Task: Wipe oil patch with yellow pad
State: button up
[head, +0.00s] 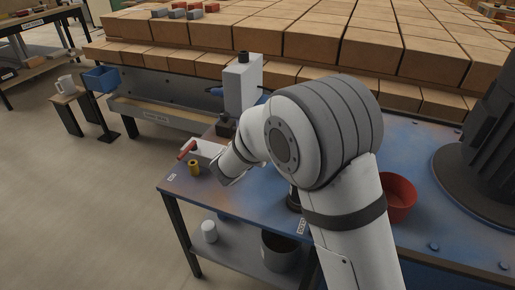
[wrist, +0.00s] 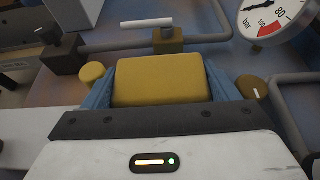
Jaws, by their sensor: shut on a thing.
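The yellow pad (wrist: 158,82) sits between the two blue fingers of my gripper (wrist: 160,72) in the wrist view, and the gripper is shut on it. The fingers press on the pad's left and right sides. In the head view my gripper (head: 229,172) is over the left part of the blue worktable (head: 250,203), mostly hidden behind my arm. The pad cannot be made out there. I cannot make out the oil patch in either view; my arm and the pad hide part of the tabletop.
A pressure gauge (wrist: 268,18) and grey pipes (wrist: 285,100) lie close beyond the pad. A white box (head: 243,85), a brass cylinder (head: 194,168) and a red-handled part (head: 187,150) stand near my gripper. A red bowl (head: 399,198) is at right. Brick stacks (head: 330,45) stand behind.

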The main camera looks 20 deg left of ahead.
jog(key=shift+r+p, duration=0.85)
jog(key=shift+r, duration=0.65)
